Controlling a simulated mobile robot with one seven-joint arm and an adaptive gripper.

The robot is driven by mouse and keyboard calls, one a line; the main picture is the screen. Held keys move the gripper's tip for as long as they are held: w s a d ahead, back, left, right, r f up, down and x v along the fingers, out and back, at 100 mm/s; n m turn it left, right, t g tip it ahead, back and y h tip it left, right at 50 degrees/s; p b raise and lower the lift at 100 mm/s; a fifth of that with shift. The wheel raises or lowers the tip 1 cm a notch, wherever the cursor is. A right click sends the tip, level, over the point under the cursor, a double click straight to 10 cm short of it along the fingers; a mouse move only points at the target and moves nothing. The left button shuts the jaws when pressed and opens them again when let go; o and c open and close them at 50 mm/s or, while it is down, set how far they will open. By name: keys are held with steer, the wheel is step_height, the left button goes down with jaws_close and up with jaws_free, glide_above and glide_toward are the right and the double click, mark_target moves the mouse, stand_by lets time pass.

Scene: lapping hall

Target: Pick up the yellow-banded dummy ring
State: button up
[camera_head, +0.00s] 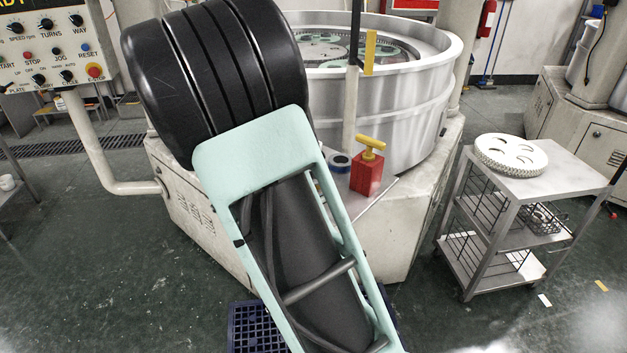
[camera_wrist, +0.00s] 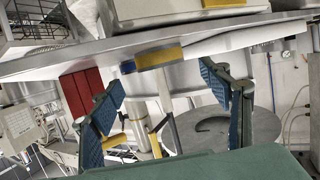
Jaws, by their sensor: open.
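In the wrist view, which looks upside down, a yellow band (camera_wrist: 160,57) shows at the edge of a pale ledge (camera_wrist: 60,66). I take it to be the yellow-banded dummy ring, seen nearly edge-on. A small blue piece (camera_wrist: 128,67) sits at its left. My gripper (camera_wrist: 162,79) is open, its blue-padded fingers on either side of the band in the picture. Nothing is held, and I cannot tell the remaining distance. In the head view my arm covers the gripper, and I do not make out the yellow-banded ring there.
A red can with a yellow handle (camera_head: 367,178) and a blue ring (camera_head: 340,162) stand on the machine's ledge (camera_head: 385,200). The can also shows in the wrist view (camera_wrist: 80,95). A large metal drum (camera_head: 405,110) stands behind. A cart (camera_head: 520,185) bears a white perforated disc (camera_head: 511,155).

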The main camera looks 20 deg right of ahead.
steer(key=shift+p+x, duration=0.5)
steer(key=shift+x, duration=2.7)
steer(key=c, duration=1.5)
steer(key=shift+c, duration=1.2)
steer(key=shift+w+r, duration=0.1)
steer(key=shift+r, duration=0.05)
